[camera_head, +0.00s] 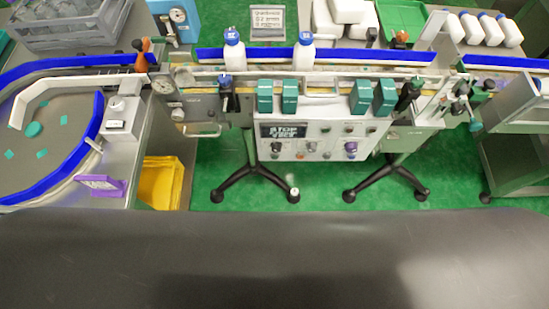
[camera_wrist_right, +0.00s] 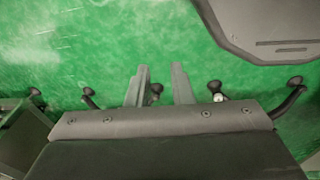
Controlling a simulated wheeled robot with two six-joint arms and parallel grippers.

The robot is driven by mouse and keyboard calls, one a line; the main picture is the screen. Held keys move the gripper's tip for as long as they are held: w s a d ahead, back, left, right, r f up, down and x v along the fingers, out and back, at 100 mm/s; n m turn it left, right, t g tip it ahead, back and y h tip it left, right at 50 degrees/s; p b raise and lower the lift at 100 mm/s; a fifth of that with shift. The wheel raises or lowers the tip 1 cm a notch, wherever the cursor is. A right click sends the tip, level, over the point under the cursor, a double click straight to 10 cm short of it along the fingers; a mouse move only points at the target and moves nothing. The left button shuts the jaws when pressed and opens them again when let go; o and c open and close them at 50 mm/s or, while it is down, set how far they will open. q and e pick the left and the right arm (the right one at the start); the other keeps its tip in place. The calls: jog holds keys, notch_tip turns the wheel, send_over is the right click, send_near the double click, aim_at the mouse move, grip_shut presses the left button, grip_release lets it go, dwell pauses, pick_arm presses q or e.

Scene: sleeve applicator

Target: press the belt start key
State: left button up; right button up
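The white control panel (camera_head: 320,147) hangs on the front of the conveyor (camera_head: 330,74) in the head view. It carries a dark sign (camera_head: 283,131), several small round buttons and knobs, and a larger knob (camera_head: 350,147) at right. The labels are too small to tell which one is the belt start key. Neither gripper shows in the head view. In the right wrist view my right gripper (camera_wrist_right: 160,75) has its two grey fingers apart with nothing between them, above green floor. No panel is visible in that view.
Two white bottles with blue caps (camera_head: 234,52) (camera_head: 304,54) stand on the conveyor. Teal blocks (camera_head: 265,96) line its front edge. A round table with a blue rail (camera_head: 85,160) is at left, beside a yellow bin (camera_head: 160,184). Green floor (camera_head: 330,172) lies below the panel.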

jog(key=shift+s+d, duration=0.1)
jog(key=shift+s, duration=0.1)
grip_shut()
jog(key=shift+a, duration=0.2)
dwell(0.8)
